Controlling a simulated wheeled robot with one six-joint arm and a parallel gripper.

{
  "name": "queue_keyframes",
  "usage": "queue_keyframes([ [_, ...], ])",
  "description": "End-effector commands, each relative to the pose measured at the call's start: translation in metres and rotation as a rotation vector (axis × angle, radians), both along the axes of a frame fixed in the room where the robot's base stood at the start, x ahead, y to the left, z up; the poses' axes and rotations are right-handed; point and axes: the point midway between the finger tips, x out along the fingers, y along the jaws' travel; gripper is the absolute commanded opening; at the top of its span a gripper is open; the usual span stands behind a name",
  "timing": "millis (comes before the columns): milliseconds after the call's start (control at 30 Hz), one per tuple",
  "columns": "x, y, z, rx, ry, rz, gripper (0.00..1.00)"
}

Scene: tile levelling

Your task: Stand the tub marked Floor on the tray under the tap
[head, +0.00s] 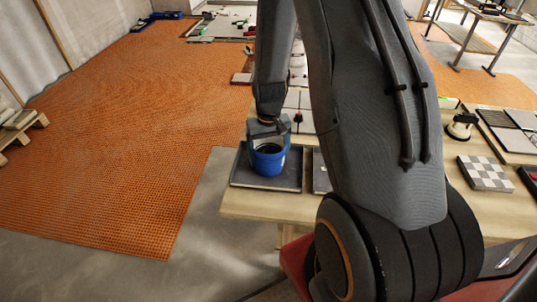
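A blue tub (269,164) with a dark inside stands upright on, or just over, a dark tray (241,174) at the table's left end. I cannot read any marking on the tub from here. My gripper (268,130) points down right at the tub's far rim. Its fingers are small and partly hidden, so I cannot tell whether they grip the rim or are apart from it. A second dark tray (320,175) lies to the right, mostly hidden behind my arm. I cannot make out a tap.
The wooden table (266,206) carries pale tiles (305,122), a checkered tile board (485,172) and a black suction lifter (461,126) on the right. Orange matting (130,130) covers the floor at left. A pallet (18,131) stands at the left edge.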

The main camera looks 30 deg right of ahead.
Motion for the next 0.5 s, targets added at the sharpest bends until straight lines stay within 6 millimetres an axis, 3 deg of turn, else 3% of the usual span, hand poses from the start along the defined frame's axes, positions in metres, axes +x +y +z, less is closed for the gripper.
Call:
queue_keyframes([
  [467,0.0011,-0.0002,-0.0068,-0.001,-0.003,0.000,0.31],
  [500,0.0004,-0.0001,-0.0079,0.000,-0.001,0.000,0.82],
])
